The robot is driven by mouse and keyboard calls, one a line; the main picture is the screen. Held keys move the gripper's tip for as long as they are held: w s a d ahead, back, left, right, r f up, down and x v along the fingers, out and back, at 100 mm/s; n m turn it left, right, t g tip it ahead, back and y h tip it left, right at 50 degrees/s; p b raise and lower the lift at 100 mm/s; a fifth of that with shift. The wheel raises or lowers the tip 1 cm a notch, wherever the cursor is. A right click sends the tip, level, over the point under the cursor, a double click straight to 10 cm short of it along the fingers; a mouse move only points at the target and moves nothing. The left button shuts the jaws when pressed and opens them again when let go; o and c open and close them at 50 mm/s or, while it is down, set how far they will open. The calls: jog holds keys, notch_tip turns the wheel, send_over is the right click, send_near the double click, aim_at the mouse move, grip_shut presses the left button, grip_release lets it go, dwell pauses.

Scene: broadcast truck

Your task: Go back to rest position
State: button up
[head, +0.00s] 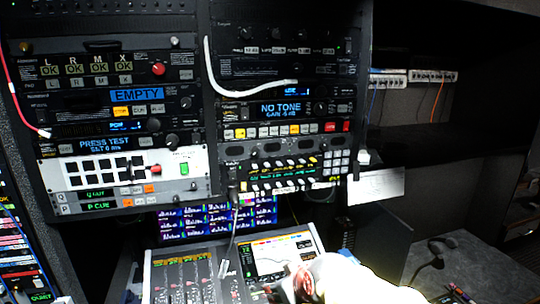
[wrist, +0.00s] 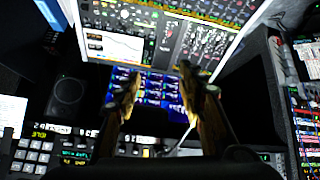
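My gripper (wrist: 160,72) shows in the wrist view with its two fingers spread apart and nothing between them. Beyond the fingers are the mixing console (wrist: 150,32) and a blue multi-window screen (wrist: 155,92). In the head view, a white rounded part, likely of my arm, is at the bottom right of centre, in front of the console's (head: 205,262) lower right corner. The gripper's fingers cannot be made out clearly in the head view.
A rack (head: 285,60) of lit equipment panels fills the upper left and middle, with a white cable (head: 214,75) hanging across it. A white paper (head: 376,187) hangs right of it. A dark shelf (head: 440,140) is behind.

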jog(key=s+d+f+m+g+h+b, duration=0.1)
jog(key=s+d+f+m+b, duration=0.2)
jog(key=s+d+f+b, duration=0.4)
jog(key=s+d+f+m+g+h+b, duration=0.1)
jog(key=s+d+f+m+h+b, duration=0.1)
jog(key=s+d+f+b, duration=0.6)
jog(key=s+f+m, duration=0.1)
jog(key=s, duration=0.6)
jog(key=shift+d+f, duration=0.3)
jog(key=shift+d, duration=0.1)
jog(key=shift+c, duration=0.2)
